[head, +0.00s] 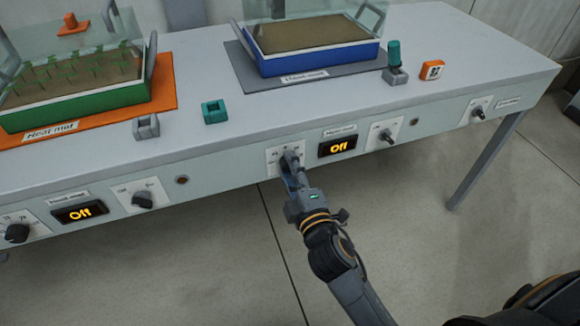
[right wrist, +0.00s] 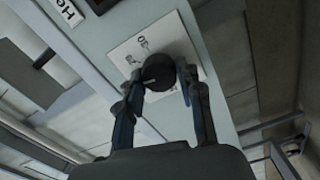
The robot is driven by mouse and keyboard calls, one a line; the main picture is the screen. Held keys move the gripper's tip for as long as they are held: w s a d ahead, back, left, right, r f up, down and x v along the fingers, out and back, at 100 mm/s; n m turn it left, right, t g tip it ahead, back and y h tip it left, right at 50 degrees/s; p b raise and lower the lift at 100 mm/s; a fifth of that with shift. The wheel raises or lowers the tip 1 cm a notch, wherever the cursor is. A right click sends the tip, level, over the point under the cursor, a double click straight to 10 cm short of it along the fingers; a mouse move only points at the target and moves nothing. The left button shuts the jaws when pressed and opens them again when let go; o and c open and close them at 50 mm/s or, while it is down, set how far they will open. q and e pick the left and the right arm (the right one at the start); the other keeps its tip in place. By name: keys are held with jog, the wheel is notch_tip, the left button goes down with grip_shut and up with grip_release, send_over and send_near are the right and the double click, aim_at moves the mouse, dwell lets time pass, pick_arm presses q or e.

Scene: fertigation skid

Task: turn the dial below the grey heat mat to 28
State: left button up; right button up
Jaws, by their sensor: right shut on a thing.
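The grey heat mat (head: 238,60) lies on the bench with a blue-sided tray (head: 320,60) of soil on it. Below it, on the bench's front panel, is a white dial plate (head: 272,159) with a dark round dial. In the head view my right gripper (head: 291,165) covers most of the dial. In the right wrist view the black dial (right wrist: 158,71) sits between the two fingertips of my right gripper (right wrist: 160,80), which is shut on it. My left gripper is in neither view.
A display (head: 337,146) right of the dial reads "Off". More knobs (head: 386,136) sit along the panel. An orange mat (head: 165,90) with a green seedling tray (head: 80,104) is at left. The floor before the bench is clear.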

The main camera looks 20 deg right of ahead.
pick_arm(q)
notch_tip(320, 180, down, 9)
jog(key=p, duration=0.2)
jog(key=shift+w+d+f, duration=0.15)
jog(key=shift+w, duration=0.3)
pick_arm(e)
jog(key=shift+d+m, duration=0.1)
jog(key=shift+m, duration=3.1)
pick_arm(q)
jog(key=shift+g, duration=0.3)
pick_arm(e)
jog(key=o, duration=1.2)
jog(key=shift+c, duration=0.2)
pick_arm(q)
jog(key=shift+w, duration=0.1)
pick_arm(e)
jog(key=shift+s, duration=0.1)
jog(key=s, duration=1.1)
jog(key=shift+s+d, duration=0.2)
jog(key=shift+s, duration=0.2)
